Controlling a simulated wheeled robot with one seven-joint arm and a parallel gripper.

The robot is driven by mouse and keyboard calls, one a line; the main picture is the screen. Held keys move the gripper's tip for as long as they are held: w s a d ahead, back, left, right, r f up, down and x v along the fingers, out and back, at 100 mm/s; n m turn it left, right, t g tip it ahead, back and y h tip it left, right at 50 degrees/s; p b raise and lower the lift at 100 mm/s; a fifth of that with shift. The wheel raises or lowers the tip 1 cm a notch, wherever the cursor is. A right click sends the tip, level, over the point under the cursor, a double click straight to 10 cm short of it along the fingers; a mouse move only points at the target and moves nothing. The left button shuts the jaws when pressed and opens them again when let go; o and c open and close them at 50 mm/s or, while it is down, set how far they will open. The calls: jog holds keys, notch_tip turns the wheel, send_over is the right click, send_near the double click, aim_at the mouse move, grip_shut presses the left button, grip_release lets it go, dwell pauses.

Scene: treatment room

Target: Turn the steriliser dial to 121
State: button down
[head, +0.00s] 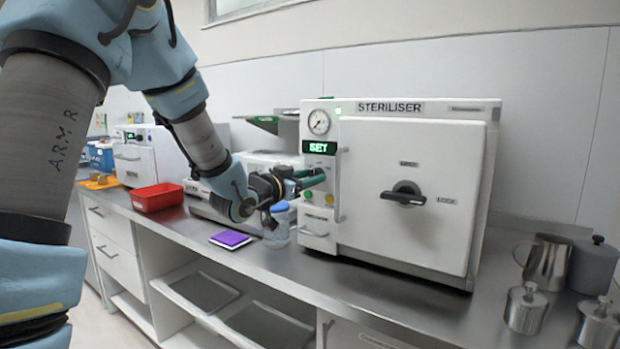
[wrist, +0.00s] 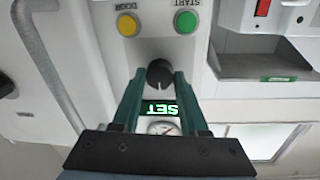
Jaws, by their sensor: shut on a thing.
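The white steriliser (head: 425,185) stands on the counter, with a lit green display (head: 319,148) reading SET on its front panel. My gripper (head: 318,174) reaches the panel from the left, just below the display. In the wrist view, which is upside down, the black dial (wrist: 160,71) sits between the fingertips of my gripper (wrist: 160,78). The fingers are shut on the dial. The display (wrist: 161,108) shows SET there too. The dial is hidden behind my fingers in the head view, and no dial number can be read.
Below the dial are a yellow DOOR button (wrist: 127,25) and a green START button (wrist: 186,21). The door handle (head: 404,195) sticks out to the right. A blue-lidded jar (head: 277,233) stands close under my gripper, near a purple pad (head: 231,239) and a red bin (head: 158,197).

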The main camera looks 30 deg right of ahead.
jog(key=shift+n, duration=0.3)
jog(key=shift+n+t+p, duration=0.3)
jog(key=shift+n+p, duration=0.1)
jog(key=shift+n, duration=4.3)
jog(key=shift+f, duration=0.1)
jog(key=shift+c, duration=2.2)
grip_release()
jog(key=b+v, duration=0.2)
jog(key=v, duration=0.8)
jog(key=shift+s+a+f, duration=0.15)
jog(key=shift+a, duration=0.25)
